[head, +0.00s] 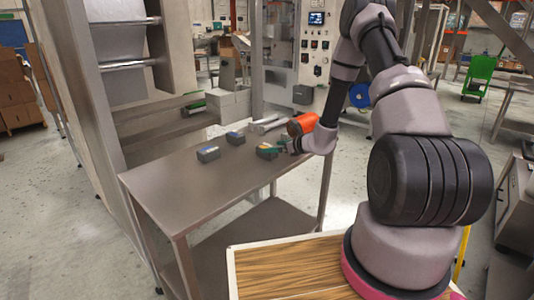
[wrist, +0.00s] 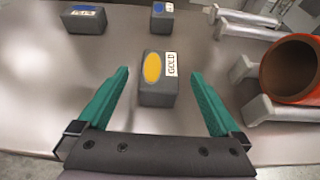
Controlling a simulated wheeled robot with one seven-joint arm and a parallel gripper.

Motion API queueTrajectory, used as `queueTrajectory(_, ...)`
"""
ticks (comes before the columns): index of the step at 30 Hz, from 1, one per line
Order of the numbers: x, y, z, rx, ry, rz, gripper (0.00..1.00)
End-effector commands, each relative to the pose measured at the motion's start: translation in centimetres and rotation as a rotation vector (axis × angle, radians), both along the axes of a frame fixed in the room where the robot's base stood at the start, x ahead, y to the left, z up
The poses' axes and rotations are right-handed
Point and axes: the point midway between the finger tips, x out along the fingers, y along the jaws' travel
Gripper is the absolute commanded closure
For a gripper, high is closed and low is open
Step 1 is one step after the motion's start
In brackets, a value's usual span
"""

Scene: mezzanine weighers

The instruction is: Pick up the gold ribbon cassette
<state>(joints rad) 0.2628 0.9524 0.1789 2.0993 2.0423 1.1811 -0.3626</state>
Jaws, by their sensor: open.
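The gold ribbon cassette (wrist: 158,88) is a dark grey block with a yellow oval and a white label reading GOLD. It sits on the metal table, in the middle of the wrist view; in the head view the cassette (head: 267,154) is partly hidden by my gripper. My gripper (wrist: 160,76) is open and empty, its green fingers on either side of the cassette with gaps showing. Whether the fingertips are down at its height I cannot tell.
Two similar cassettes with blue marks, one at left (wrist: 84,19) and one straight behind (wrist: 162,16), stand farther back on the metal table (head: 178,180). An orange roll (wrist: 290,69) on grey supports is close on the right. The table's front left is clear.

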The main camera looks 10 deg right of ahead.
Motion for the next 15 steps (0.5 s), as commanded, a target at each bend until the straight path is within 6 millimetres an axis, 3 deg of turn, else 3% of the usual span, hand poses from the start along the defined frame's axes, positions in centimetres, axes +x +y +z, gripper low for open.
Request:
queueTrajectory(6,1.8,1.3,-0.9,0.0,-0.001,0.0,0.0)
queueTrajectory(13,1.9,1.3,-0.9,0.001,-0.001,0.0,0.0)
queueTrajectory(14,1.9,1.3,-0.9,0.001,-0.001,0.0,0.08)
queueTrajectory(15,1.9,1.3,-0.9,0.001,-0.001,0.0,0.23)
